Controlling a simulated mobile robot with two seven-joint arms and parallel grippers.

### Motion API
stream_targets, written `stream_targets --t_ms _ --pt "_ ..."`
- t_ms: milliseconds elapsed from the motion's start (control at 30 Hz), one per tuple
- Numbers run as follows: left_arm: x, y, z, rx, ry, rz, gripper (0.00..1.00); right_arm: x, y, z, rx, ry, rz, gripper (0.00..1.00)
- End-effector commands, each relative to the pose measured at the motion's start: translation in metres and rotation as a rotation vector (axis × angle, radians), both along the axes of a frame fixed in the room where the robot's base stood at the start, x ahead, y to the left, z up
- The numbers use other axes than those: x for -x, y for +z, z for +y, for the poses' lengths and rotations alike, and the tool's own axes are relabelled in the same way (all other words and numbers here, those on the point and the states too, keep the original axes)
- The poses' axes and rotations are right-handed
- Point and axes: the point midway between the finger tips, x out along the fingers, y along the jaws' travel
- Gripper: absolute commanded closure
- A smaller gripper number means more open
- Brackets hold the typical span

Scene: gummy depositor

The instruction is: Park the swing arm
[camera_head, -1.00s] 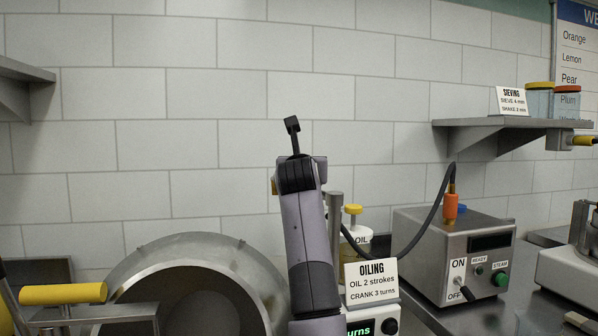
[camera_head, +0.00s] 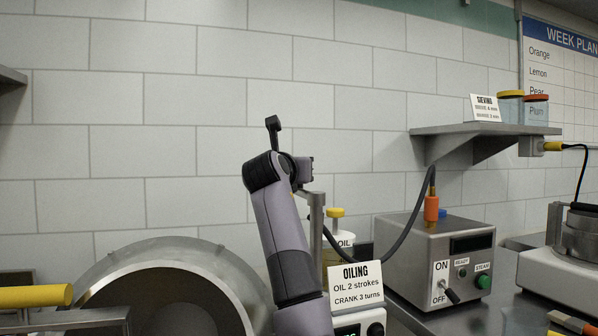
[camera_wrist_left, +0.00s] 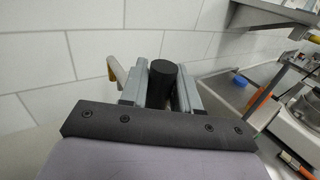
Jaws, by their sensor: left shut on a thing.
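My left gripper (camera_wrist_left: 160,88) is shut on a black cylindrical grip (camera_wrist_left: 163,78) in the left wrist view; it sits upright between the two grey fingers. In the head view my left arm rises from the bottom middle, and its gripper (camera_head: 302,169) is small and partly hidden behind the wrist. A grey steel post with a short bar (camera_head: 315,235) stands just below it. I cannot clearly tell how the post joins the grip. A tan-yellow piece (camera_wrist_left: 116,76) shows left of the fingers. My right gripper is not in view.
A large round steel drum (camera_head: 105,275) stands at left, with a yellow handle (camera_head: 38,296) in front. An OILING sign (camera_head: 356,284) and oil bottle (camera_head: 336,250) stand close by the arm. A steam box (camera_head: 435,260) with a hose is at right, below a wall shelf (camera_head: 455,131).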

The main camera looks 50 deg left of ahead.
Motion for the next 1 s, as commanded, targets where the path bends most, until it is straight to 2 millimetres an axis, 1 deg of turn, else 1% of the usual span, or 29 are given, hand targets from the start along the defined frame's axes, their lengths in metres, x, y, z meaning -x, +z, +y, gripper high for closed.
stream_targets --t_ms 33,200,233,267,300,600,733,867,1000 --pt "-0.005 -0.006 -0.006 0.006 -0.017 0.016 1.0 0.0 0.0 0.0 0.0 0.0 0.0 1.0" --pt "-0.005 -0.006 -0.006 0.006 -0.016 0.016 1.0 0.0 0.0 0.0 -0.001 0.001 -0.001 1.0" --pt "-0.005 -0.006 -0.006 0.006 -0.016 0.016 0.62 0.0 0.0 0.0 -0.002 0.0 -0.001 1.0" --pt "-0.005 -0.006 -0.006 0.006 -0.016 0.015 0.53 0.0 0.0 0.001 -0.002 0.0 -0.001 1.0" --pt "-0.005 -0.005 -0.005 0.005 -0.015 0.014 0.5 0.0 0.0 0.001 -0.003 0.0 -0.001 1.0" --pt "-0.002 -0.003 -0.002 0.004 -0.007 0.008 0.5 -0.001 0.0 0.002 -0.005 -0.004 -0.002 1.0" --pt "0.003 -0.003 -0.005 0.004 -0.006 0.007 0.5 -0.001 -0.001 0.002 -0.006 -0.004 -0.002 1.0" --pt "0.015 -0.003 -0.012 0.004 -0.006 0.005 0.5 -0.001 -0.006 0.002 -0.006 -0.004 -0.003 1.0" --pt "0.032 -0.004 -0.023 0.004 -0.007 0.005 0.5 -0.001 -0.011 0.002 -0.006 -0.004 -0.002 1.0"
